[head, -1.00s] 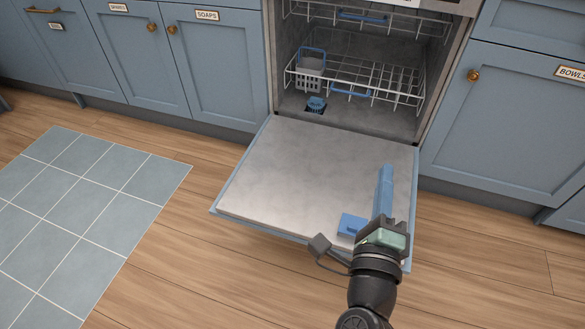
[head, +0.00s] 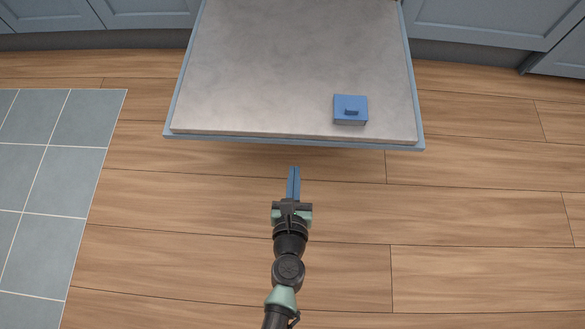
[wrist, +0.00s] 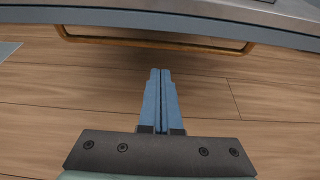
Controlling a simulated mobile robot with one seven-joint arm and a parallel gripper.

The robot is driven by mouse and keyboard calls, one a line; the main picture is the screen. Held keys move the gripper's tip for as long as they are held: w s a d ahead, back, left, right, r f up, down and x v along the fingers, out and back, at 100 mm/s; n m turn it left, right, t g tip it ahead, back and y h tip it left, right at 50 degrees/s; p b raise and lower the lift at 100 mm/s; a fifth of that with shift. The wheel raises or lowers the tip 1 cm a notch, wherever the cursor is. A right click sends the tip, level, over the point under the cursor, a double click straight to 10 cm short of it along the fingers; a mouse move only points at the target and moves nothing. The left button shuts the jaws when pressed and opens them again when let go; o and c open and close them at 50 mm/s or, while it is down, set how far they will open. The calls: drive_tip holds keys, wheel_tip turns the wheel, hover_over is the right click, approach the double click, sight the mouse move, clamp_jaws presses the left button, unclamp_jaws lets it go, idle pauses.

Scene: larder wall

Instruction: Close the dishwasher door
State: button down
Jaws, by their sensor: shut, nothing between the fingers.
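The dishwasher door (head: 290,70) is folded down open, its pale inner face up, with a small blue dispenser block (head: 350,109) near its outer right corner. In the wrist view the door's outer edge (wrist: 200,27) crosses the top, and a brass-coloured bar handle (wrist: 150,43) hangs below it. My gripper (head: 293,170) is shut and empty, in front of the door's outer edge and apart from it. In the wrist view its blue fingers (wrist: 160,74) lie together, pointing toward the handle, with a visible gap to it. The dishwasher's inside is out of view now.
Blue cabinets (head: 490,20) stand at the back on both sides. A blue-grey tiled mat (head: 50,190) lies on the left. The wooden floor (head: 480,230) is clear around my arm and to the right.

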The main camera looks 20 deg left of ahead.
drive_tip(key=w+a+r+p, duration=0.1)
drive_tip(key=w+r+p, duration=0.1)
drive_tip(key=w, duration=0.3)
drive_tip(key=shift+w+a+p, duration=0.25)
drive_tip(key=shift+a+p, duration=0.1)
drive_tip(key=shift+p, duration=0.1)
drive_tip(key=shift+r, duration=0.1)
